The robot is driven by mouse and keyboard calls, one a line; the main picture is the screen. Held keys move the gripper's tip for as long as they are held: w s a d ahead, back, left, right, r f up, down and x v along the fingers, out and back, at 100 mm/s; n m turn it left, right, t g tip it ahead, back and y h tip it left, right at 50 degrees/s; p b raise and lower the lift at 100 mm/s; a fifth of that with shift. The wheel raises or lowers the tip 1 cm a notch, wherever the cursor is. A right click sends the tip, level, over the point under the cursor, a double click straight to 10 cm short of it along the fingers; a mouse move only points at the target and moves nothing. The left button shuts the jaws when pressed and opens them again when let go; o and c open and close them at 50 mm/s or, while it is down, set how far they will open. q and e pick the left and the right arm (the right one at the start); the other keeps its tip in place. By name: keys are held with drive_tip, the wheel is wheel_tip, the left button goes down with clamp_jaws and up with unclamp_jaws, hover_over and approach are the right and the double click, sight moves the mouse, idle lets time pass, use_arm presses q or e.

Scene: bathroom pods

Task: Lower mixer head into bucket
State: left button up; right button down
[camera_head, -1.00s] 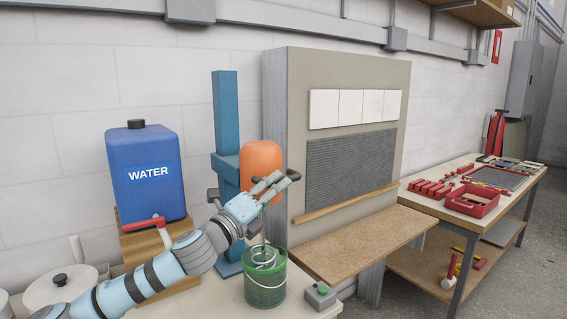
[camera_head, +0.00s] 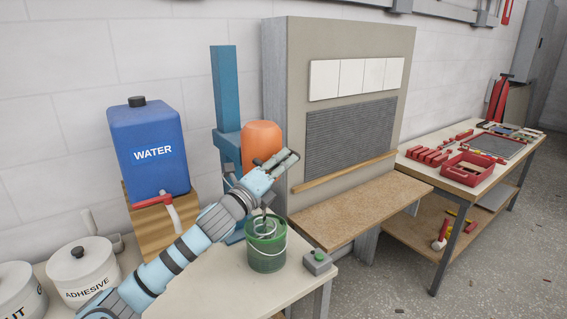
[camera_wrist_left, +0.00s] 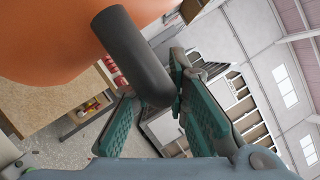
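The orange mixer head (camera_head: 261,140) sits on a blue stand (camera_head: 226,90). Its metal whisk (camera_head: 264,227) reaches down into the mouth of the green bucket (camera_head: 267,256) on the table. My left gripper (camera_head: 292,157) is in front of the head's lower right side and hides part of it. In the left wrist view, the fingers (camera_wrist_left: 160,125) are spread apart. A dark handle (camera_wrist_left: 130,55) sticks out from the orange head, its end close to the gap between them; I cannot tell if it touches. My right gripper is not in view.
A blue water container (camera_head: 150,150) stands on a wooden block at left, with white tubs (camera_head: 83,268) in front. A grey control box (camera_head: 317,262) is right of the bucket. A tiled panel with a ledge (camera_head: 360,210) stands behind at right.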

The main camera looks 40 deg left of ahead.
use_arm(q)
clamp_jaws()
wheel_tip(320, 180, down, 9)
drive_tip(key=b, duration=0.5)
drive_tip(key=o, duration=0.6)
unclamp_jaws()
drive_tip(key=shift+c, duration=0.2)
drive_tip(key=shift+o, duration=1.3)
drive_tip(key=shift+a, duration=0.25)
